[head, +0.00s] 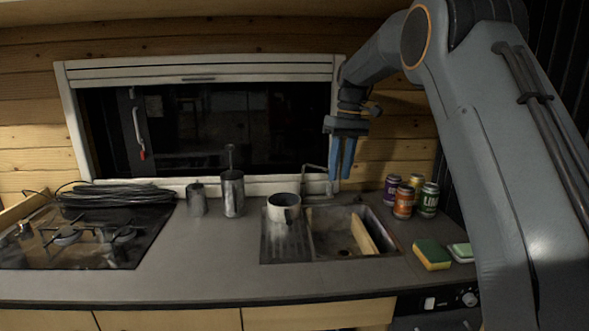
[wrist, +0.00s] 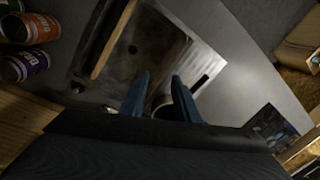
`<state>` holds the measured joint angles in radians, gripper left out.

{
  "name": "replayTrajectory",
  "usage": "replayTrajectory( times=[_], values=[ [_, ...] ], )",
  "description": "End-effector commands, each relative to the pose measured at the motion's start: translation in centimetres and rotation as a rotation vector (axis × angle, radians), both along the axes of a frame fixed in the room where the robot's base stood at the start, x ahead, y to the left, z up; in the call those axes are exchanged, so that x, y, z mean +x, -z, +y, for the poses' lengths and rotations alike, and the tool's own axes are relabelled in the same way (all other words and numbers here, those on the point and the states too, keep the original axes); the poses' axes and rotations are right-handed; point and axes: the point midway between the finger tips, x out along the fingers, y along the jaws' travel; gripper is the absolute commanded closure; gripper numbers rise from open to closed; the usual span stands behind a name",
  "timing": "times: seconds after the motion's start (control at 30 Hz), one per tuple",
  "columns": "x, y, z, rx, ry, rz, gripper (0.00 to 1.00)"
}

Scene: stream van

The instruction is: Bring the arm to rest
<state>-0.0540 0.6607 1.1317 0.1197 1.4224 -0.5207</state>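My gripper (head: 340,176) hangs in the air over the back of the sink, in front of the right end of the window frame, with its blue fingers pointing down. In the wrist view the two fingers (wrist: 161,78) stand apart with nothing held between them. The sink (head: 384,238) lies below; its basin also shows in the wrist view (wrist: 150,38). A pale mug (head: 284,208) stands on the drainboard left of the basin, clear of the gripper. In the wrist view a rounded object, partly hidden, shows behind the fingers.
Several cans (head: 403,202) stand right of the sink, near a yellow-green sponge (head: 432,254). A wooden board (head: 364,236) leans in the basin. A faucet (head: 318,180) rises behind the sink. Metal containers (head: 233,194) and a gas hob (head: 75,240) are to the left. The front counter is clear.

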Motion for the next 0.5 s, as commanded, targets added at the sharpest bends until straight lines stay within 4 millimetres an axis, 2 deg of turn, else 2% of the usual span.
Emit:
replayTrajectory(
  times=[0.27,0.5],
  values=[
    [-7.5,4.8,-2.4,-0.047,0.181,-0.034,0.71],
    [-16.9,9.8,-4.5,-0.083,0.336,-0.07,0.71]
  ],
)
